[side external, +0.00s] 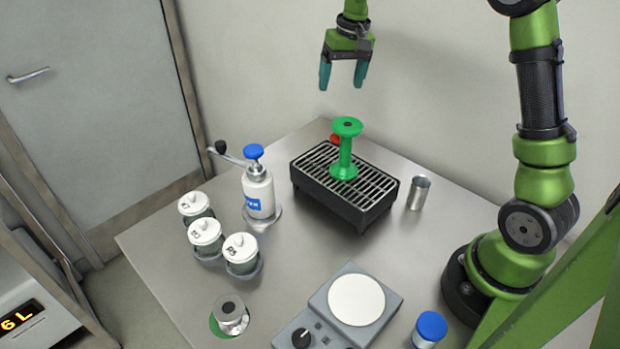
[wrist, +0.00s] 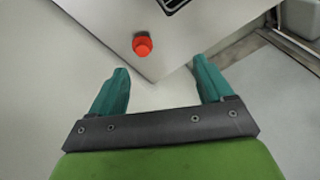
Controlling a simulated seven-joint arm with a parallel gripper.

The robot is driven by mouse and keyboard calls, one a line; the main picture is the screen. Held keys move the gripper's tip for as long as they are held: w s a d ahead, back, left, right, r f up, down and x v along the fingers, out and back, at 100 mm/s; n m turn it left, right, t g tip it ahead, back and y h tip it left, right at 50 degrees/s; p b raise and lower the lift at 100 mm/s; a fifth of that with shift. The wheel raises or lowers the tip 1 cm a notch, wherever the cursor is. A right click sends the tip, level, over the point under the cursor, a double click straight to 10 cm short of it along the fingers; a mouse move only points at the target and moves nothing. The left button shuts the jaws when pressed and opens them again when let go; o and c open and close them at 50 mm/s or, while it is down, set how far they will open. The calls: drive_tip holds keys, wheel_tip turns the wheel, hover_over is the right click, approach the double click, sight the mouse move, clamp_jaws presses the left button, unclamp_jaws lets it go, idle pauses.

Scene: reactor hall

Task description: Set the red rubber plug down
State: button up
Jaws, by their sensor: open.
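The red rubber plug (wrist: 142,45) sits on the steel table near its far corner in the wrist view, just off the black rack's edge. In the side view only a bit of the plug (side external: 335,138) shows behind the rack's back edge, partly hidden by the green spool. My gripper (side external: 342,87) is high above the back of the table, fingers pointing down, open and empty. In the wrist view its two teal fingers (wrist: 161,66) are spread wide, with nothing between them, and the plug is beyond the fingertips.
A green spool (side external: 346,160) stands upright on the black slatted rack (side external: 340,206). A metal cup (side external: 418,193) stands right of it. Left are a white crank grinder (side external: 259,195) and lidded jars (side external: 205,236). A scale (side external: 355,300) and blue-lidded jar (side external: 430,328) are in front.

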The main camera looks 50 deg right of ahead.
drive_tip(key=s+a+r+t, duration=0.1)
drive_tip(key=s+a+r, duration=0.1)
drive_tip(key=s+a, duration=0.1)
drive_tip(key=s+a+r+t, duration=0.1)
drive_tip(key=s+a+r, duration=0.1)
drive_tip(key=s, duration=0.3)
drive_tip(key=s+a+r+t, duration=0.1)
drive_tip(key=s+a+r, duration=0.1)
drive_tip(key=s+a, duration=0.2)
drive_tip(key=shift+s+a+r+n+y, duration=0.15)
drive_tip(key=shift+a+r+n+y, duration=0.15)
drive_tip(key=shift+n+y, duration=0.1)
drive_tip(key=s+a+f+t, duration=0.1)
drive_tip(key=s+a, duration=0.1)
drive_tip(key=s, duration=0.3)
drive_tip(key=s+a+f+t+y, duration=0.1)
drive_tip(key=s+a, duration=0.1)
drive_tip(key=s, duration=0.3)
drive_tip(key=shift+a+f+n, duration=0.3)
drive_tip(key=shift+f, duration=0.1)
